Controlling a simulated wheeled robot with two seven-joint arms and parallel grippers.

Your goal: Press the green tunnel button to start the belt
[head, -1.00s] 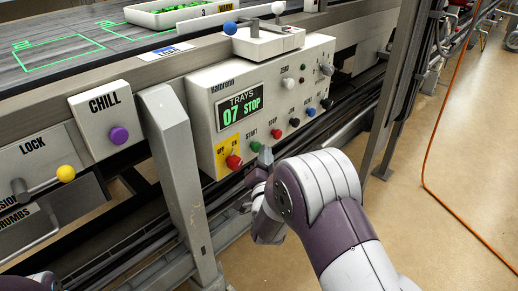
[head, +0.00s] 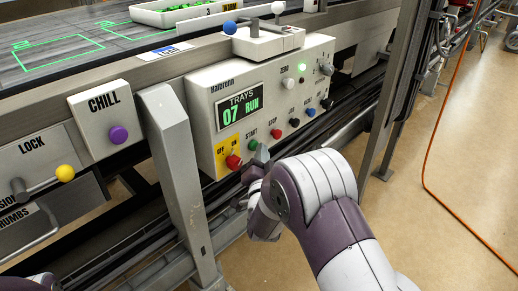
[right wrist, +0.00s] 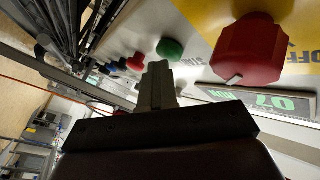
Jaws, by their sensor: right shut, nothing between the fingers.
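The control panel (head: 232,90) is a cream box on the conveyor's side. Its display (head: 240,108) reads "TRAYS 07 RUN". The green button (head: 253,144), labelled START, is on the lower row; it also shows in the right wrist view (right wrist: 170,49). My right gripper (head: 262,153) is shut and empty, its fingertips just below and right of the green button. In the right wrist view the shut fingertips (right wrist: 157,72) point toward the button row beside the green button; I cannot tell whether they touch it. My left gripper is out of view.
A red knob (head: 233,162) on a yellow OFF plate sits left of the green button, a red button (head: 276,133) to its right. A grey post (head: 175,175) stands left of the panel. A white tray (head: 150,17) is on the belt.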

